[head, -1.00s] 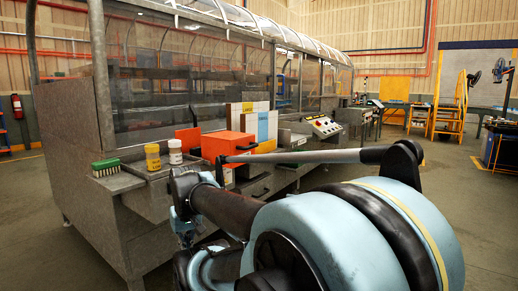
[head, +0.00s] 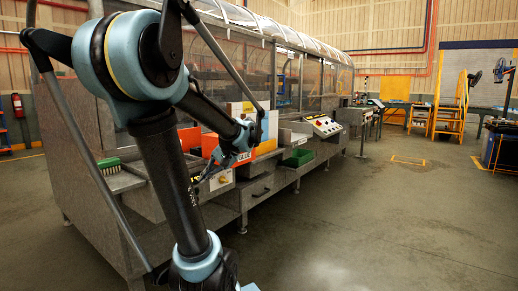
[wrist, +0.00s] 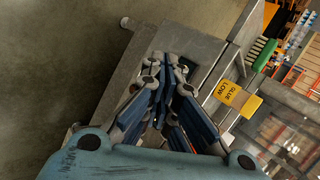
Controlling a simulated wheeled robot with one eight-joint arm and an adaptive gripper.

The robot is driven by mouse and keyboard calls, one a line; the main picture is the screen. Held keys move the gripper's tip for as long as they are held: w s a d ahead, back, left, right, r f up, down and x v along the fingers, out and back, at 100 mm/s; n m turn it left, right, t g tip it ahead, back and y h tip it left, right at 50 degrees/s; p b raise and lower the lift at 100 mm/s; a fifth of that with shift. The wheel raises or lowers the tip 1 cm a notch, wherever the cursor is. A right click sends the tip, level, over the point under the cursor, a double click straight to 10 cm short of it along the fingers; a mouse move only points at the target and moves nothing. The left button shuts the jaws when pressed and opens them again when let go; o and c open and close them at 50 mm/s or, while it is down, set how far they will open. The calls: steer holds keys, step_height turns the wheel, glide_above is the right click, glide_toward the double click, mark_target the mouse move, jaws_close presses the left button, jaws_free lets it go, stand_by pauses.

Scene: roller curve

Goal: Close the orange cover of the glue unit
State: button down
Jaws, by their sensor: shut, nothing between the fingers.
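The orange glue unit (head: 209,142) stands on the grey bench in the head view, partly behind my arm. An orange front with a GLUE label (head: 243,158) shows at its right. An orange panel (head: 190,138) stands to its left. I cannot tell clearly how far the cover is open. My gripper (head: 197,184) is at the bench front, low and left of the GLUE label, apart from the orange panel as far as I can see. In the wrist view my gripper (wrist: 170,72) is shut and empty; the cover cannot be made out there.
A green brush (head: 108,167) lies on the bench at left; a yellow GLUE LOW label (wrist: 237,98) shows in the wrist view. Upright cartons (head: 268,125), a green bin (head: 298,158) and a button panel (head: 323,125) are further right.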

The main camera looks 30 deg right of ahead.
steer(key=w+d+r+m+t, duration=0.1)
steer(key=d+r+m+t, duration=0.15)
steer(key=d, duration=0.65)
steer(key=d+r+m+t, duration=0.15)
steer(key=d+r, duration=0.25)
steer(key=d, duration=0.4)
steer(key=s+d+r+m+t, duration=0.15)
steer(key=s+d, duration=0.25)
steer(key=d, duration=0.4)
steer(key=s+d+r+n+t, duration=0.1)
steer(key=s+d+r+t, duration=0.15)
steer(key=d, duration=0.65)
steer(key=x, duration=1.3)
steer(key=shift+w+t+h, duration=0.3)
steer(key=shift+a+f+m, duration=0.1)
steer(key=shift+f+m, duration=0.05)
steer(key=shift+m, duration=0.1)
steer(key=shift+a, duration=0.1)
